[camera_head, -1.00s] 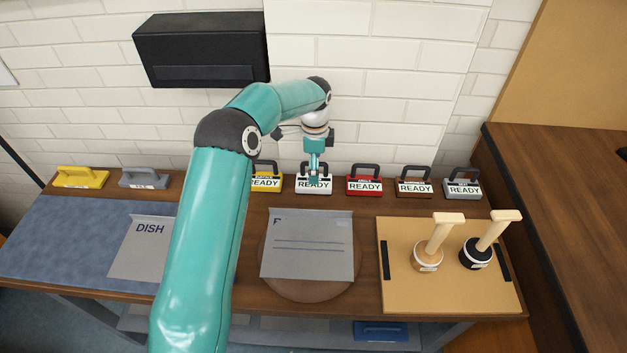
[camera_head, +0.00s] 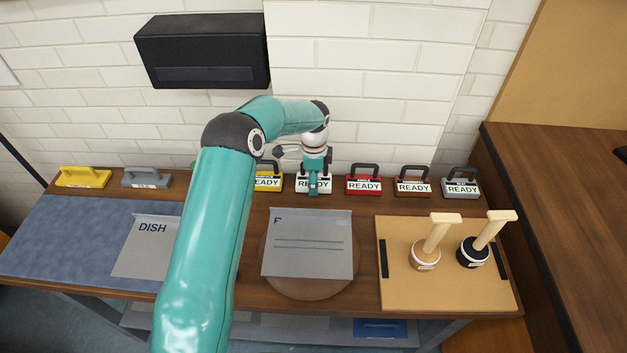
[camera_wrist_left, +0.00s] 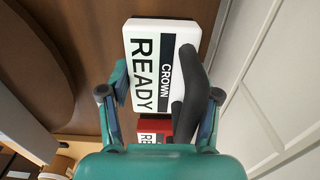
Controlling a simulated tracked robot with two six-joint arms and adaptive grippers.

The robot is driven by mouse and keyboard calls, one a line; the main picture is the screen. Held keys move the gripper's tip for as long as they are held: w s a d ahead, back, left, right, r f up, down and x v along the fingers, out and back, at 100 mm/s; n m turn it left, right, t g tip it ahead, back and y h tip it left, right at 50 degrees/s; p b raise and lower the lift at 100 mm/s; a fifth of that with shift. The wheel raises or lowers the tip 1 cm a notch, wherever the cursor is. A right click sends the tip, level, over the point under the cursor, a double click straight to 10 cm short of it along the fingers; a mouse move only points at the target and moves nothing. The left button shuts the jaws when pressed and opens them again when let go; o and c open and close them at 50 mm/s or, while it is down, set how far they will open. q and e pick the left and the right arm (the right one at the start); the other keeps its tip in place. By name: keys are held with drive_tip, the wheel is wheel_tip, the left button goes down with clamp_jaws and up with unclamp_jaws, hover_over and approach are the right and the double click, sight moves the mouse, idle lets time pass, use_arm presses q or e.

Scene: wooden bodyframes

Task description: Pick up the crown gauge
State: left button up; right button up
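The crown gauge is a white block (camera_head: 301,187) with a dark arched handle, standing on the wooden shelf at the back. In the left wrist view its face (camera_wrist_left: 150,75) reads "CROWN" and "READY". My left gripper (camera_head: 313,190) is down over it and hides part of its label and handle. In the left wrist view the gripper (camera_wrist_left: 163,105) is open, its teal fingers apart. The dark handle (camera_wrist_left: 190,85) shows close to the right-hand finger; I cannot tell whether they touch. My right gripper is out of view.
A yellow READY block (camera_head: 268,182) stands left of the crown gauge and a red one (camera_head: 363,185) right of it. A grey sheet (camera_head: 308,255) lies in front. A tan board (camera_head: 400,295) with two wooden-handled stamps is at right. A black box (camera_head: 205,50) hangs above.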

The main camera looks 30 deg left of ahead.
use_arm(q)
drive_tip(key=c, duration=0.5)
drive_tip(key=shift+c, duration=0.2)
drive_tip(key=shift+r, duration=0.15)
